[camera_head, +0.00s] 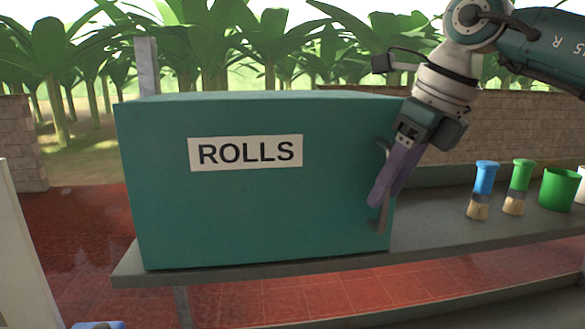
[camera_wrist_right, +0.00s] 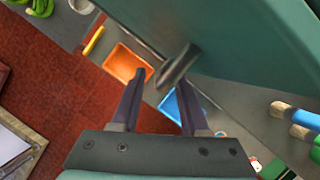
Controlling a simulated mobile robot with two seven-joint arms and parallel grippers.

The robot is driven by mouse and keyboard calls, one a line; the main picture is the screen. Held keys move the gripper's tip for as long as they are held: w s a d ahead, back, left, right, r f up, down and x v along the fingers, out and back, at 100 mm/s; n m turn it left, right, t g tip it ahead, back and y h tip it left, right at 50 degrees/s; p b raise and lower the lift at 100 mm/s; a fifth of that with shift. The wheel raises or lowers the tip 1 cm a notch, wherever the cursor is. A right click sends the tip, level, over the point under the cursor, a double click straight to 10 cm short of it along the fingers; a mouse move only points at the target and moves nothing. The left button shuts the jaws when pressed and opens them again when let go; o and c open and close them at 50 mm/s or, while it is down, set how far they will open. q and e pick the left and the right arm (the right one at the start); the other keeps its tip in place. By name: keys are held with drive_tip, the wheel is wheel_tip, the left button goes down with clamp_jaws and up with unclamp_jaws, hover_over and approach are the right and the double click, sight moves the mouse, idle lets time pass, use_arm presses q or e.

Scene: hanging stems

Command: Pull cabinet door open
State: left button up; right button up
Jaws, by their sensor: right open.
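The teal cabinet (camera_head: 250,215) with a "ROLLS" label stands on a grey shelf, its door closed. A grey vertical bar handle (camera_head: 384,218) is on the right part of its front. My right gripper (camera_head: 378,198) reaches down from the upper right with its purple fingers at the handle, hiding the handle's middle. In the right wrist view the gripper (camera_wrist_right: 161,80) is open, and the dark handle (camera_wrist_right: 180,65) shows between and just beyond the fingertips. I cannot tell whether a finger touches it. My left gripper is not in view.
Right of the cabinet, a blue-handled brush (camera_head: 483,185), a green-handled brush (camera_head: 519,182) and a green cup (camera_head: 558,188) stand on the grey shelf (camera_head: 440,226). An orange tray (camera_wrist_right: 124,64) and a blue tray (camera_wrist_right: 174,104) lie lower down. Red floor is clear in front.

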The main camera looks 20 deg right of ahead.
drive_tip(key=shift+w+f, duration=0.25)
drive_tip(key=shift+f, duration=0.4)
clamp_jaws()
idle(1.0)
